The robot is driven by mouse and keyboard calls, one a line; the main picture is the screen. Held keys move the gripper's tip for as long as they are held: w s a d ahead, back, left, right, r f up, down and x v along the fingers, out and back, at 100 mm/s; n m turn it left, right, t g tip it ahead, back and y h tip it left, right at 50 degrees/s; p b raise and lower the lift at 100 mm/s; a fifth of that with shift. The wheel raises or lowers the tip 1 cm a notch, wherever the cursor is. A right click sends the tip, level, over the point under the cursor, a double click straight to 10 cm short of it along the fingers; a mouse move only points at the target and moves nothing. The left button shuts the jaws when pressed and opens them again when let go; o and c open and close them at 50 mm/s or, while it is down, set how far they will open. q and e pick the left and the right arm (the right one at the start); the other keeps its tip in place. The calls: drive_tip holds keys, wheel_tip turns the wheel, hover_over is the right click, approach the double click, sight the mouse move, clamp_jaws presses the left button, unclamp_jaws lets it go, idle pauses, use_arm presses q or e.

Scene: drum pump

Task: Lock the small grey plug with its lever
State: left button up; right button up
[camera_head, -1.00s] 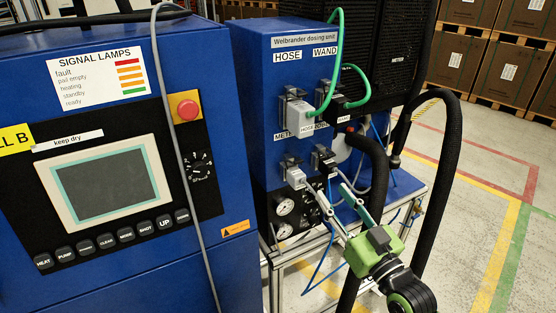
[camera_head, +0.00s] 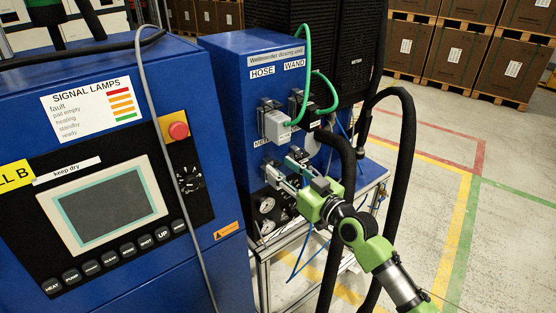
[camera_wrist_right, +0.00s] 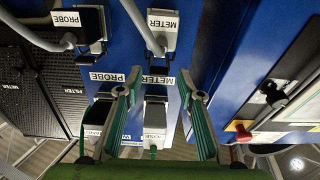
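The small grey plug (camera_wrist_right: 161,33) with the METER label sits in its socket on the blue dosing unit, upside down in the right wrist view. The right fingers largely cover it in the head view. A dark fitting shows at its base, but I cannot tell the lever's position. My right gripper (camera_head: 285,170) is in front of the lower sockets; in the wrist view its fingertips (camera_wrist_right: 159,80) are apart with nothing between them. They frame the METER panel label, on the plug's HOSE-socket side. My left gripper is not in view.
The PROBE plug (camera_wrist_right: 84,22) is beside the small grey plug. The large grey hose plug (camera_head: 277,127) and black wand plug (camera_head: 308,117) sit in the upper sockets with green cables. Gauges (camera_head: 267,205) and a thick black hose (camera_head: 342,160) are close by.

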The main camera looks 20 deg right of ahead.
drive_tip(key=shift+w+a, duration=0.15)
drive_tip(key=shift+w, duration=0.5)
drive_tip(key=shift+w+f, duration=0.1)
drive_tip(key=shift+w, duration=0.35)
drive_tip(key=shift+a, duration=0.15)
clamp_jaws()
drive_tip(key=shift+f, duration=0.15)
drive_tip(key=f+t+y+b, duration=0.1)
drive_tip(key=t+b, duration=0.2)
drive_tip(key=b, duration=1)
drive_tip(key=shift+s+f, duration=0.1)
drive_tip(key=shift+f, duration=0.1)
drive_tip(key=shift+r+b, duration=0.15)
drive_tip(key=shift+b, duration=0.35)
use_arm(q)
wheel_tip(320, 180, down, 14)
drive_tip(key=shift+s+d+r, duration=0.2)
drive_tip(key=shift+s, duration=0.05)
use_arm(e)
drive_tip(key=shift+r, duration=0.1)
